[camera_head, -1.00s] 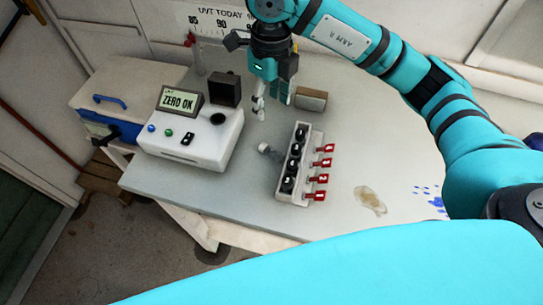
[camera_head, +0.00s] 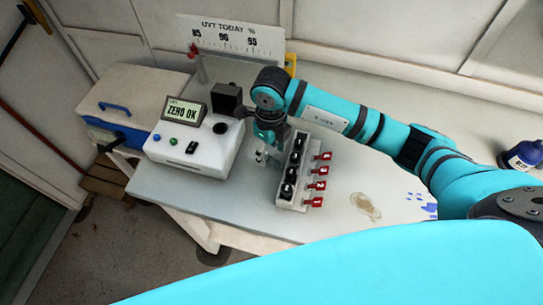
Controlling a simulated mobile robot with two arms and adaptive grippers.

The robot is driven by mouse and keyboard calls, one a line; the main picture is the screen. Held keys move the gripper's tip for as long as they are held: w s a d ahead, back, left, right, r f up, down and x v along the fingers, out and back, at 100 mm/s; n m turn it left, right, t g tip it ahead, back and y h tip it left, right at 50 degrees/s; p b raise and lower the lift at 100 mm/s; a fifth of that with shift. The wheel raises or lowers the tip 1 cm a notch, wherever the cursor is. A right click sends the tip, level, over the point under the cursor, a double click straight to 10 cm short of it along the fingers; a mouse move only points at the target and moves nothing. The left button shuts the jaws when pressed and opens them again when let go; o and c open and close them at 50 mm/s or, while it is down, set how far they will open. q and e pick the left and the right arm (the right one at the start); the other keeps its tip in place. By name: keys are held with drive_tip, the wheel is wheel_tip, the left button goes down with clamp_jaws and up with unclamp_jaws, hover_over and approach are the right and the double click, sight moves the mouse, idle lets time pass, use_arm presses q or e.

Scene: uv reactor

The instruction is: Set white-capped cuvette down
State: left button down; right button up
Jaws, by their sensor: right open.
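My right gripper (camera_head: 263,156) is open, low over the table just left of the white rack (camera_head: 283,204). Several dark-capped vials stand in a row in the rack. The small clear cuvette with a pale cap, seen beside the rack a second ago, cannot be clearly told apart from the fingers now; the gripper covers that spot. Whether the fingers touch it I cannot tell. The white reader (camera_head: 209,156) with the "ZERO OK" screen stands left of the gripper. My left gripper is out of view.
Red numbered tags (camera_head: 318,185) stick out right of the rack. A brown stain (camera_head: 364,206) and blue spots (camera_head: 428,207) mark the table. A blue-and-white cooler (camera_head: 126,97) stands at left, a dark bottle (camera_head: 523,155) at far right. The table front is clear.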

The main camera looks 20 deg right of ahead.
sight(270, 157)
drive_tip(key=shift+f+p, duration=0.3)
drive_tip(key=shift+f, duration=1.25)
drive_tip(key=shift+c, duration=0.4)
clamp_jaws()
drive_tip(key=shift+r, duration=0.15)
